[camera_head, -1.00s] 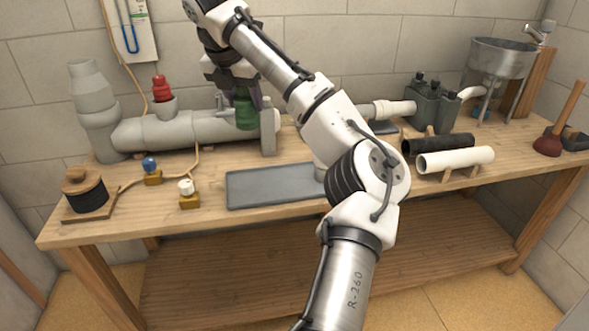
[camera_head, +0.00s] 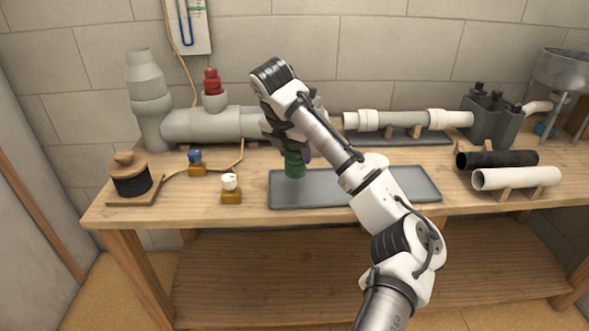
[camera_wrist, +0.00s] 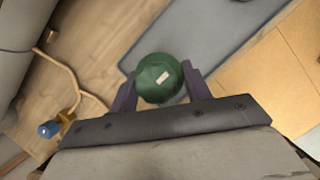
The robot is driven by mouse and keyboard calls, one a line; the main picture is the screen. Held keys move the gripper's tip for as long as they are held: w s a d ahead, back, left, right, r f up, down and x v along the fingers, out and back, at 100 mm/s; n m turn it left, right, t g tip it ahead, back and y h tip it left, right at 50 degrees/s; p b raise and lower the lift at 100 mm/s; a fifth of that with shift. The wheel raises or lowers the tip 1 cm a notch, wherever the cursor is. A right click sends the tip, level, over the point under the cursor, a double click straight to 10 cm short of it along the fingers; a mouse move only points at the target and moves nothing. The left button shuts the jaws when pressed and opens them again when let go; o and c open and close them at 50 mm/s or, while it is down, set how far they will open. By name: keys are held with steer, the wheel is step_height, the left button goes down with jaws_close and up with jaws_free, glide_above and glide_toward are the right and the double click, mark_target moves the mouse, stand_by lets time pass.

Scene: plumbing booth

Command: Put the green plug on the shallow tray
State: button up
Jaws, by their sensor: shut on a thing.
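The green plug (camera_head: 294,164) is held upright in my gripper (camera_head: 293,152), near the back left corner of the shallow tray. The shallow tray (camera_head: 400,190) is a flat grey tray with a low rim on the bench, partly covered by my arm. In the wrist view the green plug (camera_wrist: 159,78) sits between the two fingers of my gripper (camera_wrist: 158,90), and the tray (camera_wrist: 205,40) shows behind it. I cannot tell exactly how high the plug is above the tray.
A large grey pipe (camera_head: 205,124) with a red plug (camera_head: 211,82) lies behind. A blue-handled valve (camera_head: 195,160), a white-handled valve (camera_head: 231,188) and a black spool (camera_head: 131,182) stand left of the tray. Black (camera_head: 500,159) and white pipes (camera_head: 520,178) lie right.

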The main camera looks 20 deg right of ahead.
mark_target(294, 167)
steer(key=shift+f, duration=2.2)
steer(key=shift+f, duration=0.15)
steer(key=o, duration=1.3)
